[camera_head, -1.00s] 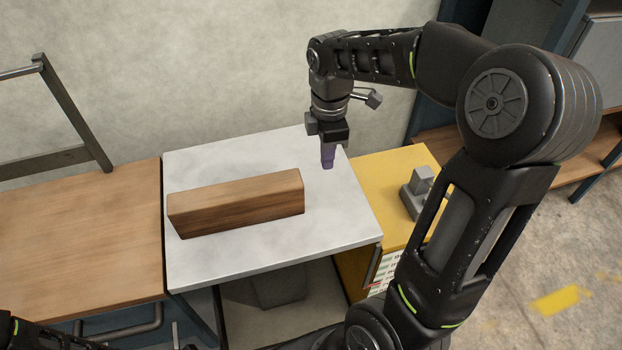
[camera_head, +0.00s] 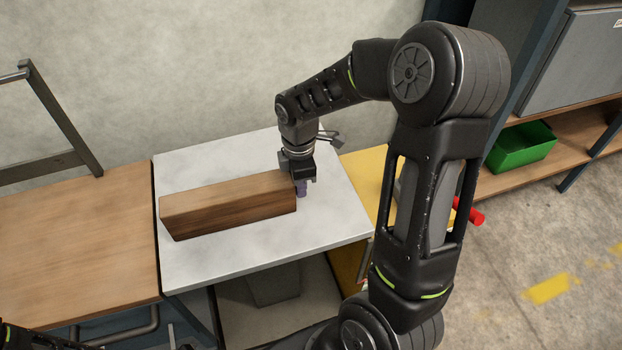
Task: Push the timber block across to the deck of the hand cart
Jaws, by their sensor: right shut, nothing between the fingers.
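The timber block (camera_head: 228,208) is a long brown beam lying on the light grey tabletop (camera_head: 250,253). Its left end is near the table's left edge. The wooden deck of the hand cart (camera_head: 75,245) is left of the table, with only a thin seam between them at about the same height. My right gripper (camera_head: 302,189) points down at the block's right end, shut with nothing in it. Its fingertips are beside the end face; I cannot tell whether they touch it. Of my left arm only a dark part shows at the lower left corner; its gripper is out of view.
The cart's metal handle frame (camera_head: 62,118) rises at the deck's back left. The deck is bare. A yellow cabinet (camera_head: 366,170) stands right of the table, partly behind my right arm. A green bin (camera_head: 522,149) sits on a shelf at the right. A wall runs behind.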

